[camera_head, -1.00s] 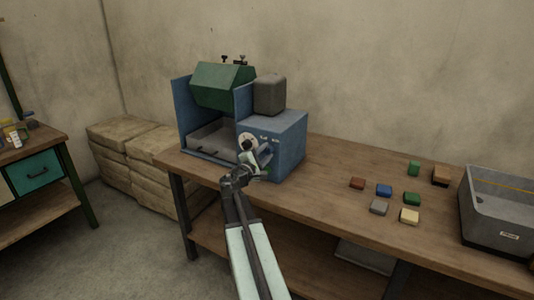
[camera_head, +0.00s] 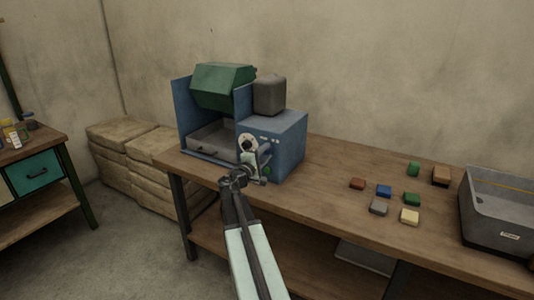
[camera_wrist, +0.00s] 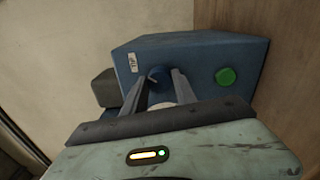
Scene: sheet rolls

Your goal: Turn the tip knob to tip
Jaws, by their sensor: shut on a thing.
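The blue machine (camera_head: 285,140) stands on the bench with a green drum (camera_head: 222,85) held between its side plates. On its front is a pale round dial (camera_head: 243,141), largely behind my gripper. My gripper (camera_head: 250,157) is at this front face; in the wrist view its two fingers (camera_wrist: 160,84) reach to either side of a small dark blue knob (camera_wrist: 158,73) and are shut on it. A small white label (camera_wrist: 133,62) is left of the knob in the wrist view; its lettering is too small to read surely. The knob's exact angle is partly hidden.
A green button (camera_wrist: 225,76) sits right of the knob in the wrist view. A grey tray (camera_head: 212,137) lies under the drum. Several coloured blocks (camera_head: 384,190) and a grey bin (camera_head: 480,215) are on the bench to the right.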

